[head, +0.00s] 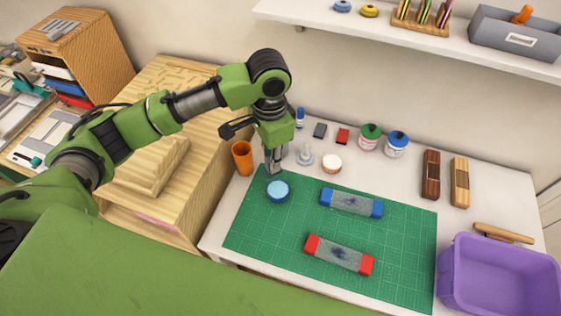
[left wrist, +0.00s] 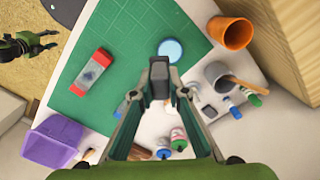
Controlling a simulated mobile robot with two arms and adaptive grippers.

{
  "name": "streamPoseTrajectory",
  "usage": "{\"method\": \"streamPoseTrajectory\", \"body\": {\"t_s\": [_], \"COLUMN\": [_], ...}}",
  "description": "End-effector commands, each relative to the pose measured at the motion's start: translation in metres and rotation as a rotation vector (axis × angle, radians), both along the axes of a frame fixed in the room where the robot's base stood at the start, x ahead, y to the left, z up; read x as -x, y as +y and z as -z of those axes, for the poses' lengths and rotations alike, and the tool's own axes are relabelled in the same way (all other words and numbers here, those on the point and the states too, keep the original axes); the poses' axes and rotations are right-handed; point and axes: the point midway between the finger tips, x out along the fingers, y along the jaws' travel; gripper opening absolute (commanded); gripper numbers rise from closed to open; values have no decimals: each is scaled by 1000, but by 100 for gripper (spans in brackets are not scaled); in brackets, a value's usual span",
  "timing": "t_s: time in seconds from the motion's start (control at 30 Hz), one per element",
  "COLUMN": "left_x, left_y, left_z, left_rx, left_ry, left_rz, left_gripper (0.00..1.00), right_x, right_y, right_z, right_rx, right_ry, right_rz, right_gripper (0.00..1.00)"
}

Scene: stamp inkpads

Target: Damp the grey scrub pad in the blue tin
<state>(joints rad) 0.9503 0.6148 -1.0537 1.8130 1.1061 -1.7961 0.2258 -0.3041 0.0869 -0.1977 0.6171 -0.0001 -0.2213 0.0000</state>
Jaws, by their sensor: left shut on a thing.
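My left gripper (head: 272,168) points down just behind the blue tin (head: 277,190), which is round, pale blue on top and sits at the back left of the green mat. In the left wrist view the gripper (left wrist: 159,84) is shut on a small dark grey block, which looks like the scrub pad (left wrist: 159,76). The tin (left wrist: 171,50) shows just beyond the pad, and the two appear apart. In the head view the pad is too small to make out. My right gripper (left wrist: 38,44) seems to show at the left wrist view's upper left; its jaws are unclear.
A blue-ended block (head: 350,203) and a red-ended block (head: 338,254) lie on the green mat (head: 270,235). An orange cup (head: 242,157) stands left of the gripper. Jars (head: 370,137) and small items line the back. A purple bin (head: 498,280) is front right.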

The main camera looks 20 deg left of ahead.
Motion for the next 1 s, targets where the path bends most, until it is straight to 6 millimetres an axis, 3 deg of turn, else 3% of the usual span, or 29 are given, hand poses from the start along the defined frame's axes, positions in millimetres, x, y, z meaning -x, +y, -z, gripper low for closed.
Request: {"method": "streamPoseTrajectory", "body": {"t_s": [0.2, 0.5, 0.77, 1.0], "left_x": [-25, -38, -39, -39], "left_y": [-5, -3, -3, -3], "left_z": [39, 82, 95, 115], "left_rx": [3, 1, 1, 1], "left_ry": [6, 2, -2, -2], "left_rz": [359, 718, 787, 785], "left_gripper": [0, 0, 0, 0], "right_x": [-4, -6, -6, -6], "right_y": [21, 6, -1, 1], "right_z": [-21, -33, -29, -8], "right_rx": [-25, -8, 1, -2], "right_ry": [-7, -9, -9, -9], "right_rz": [-2, -3, 1, 2], "right_gripper": [40, 40, 40, 40]}}
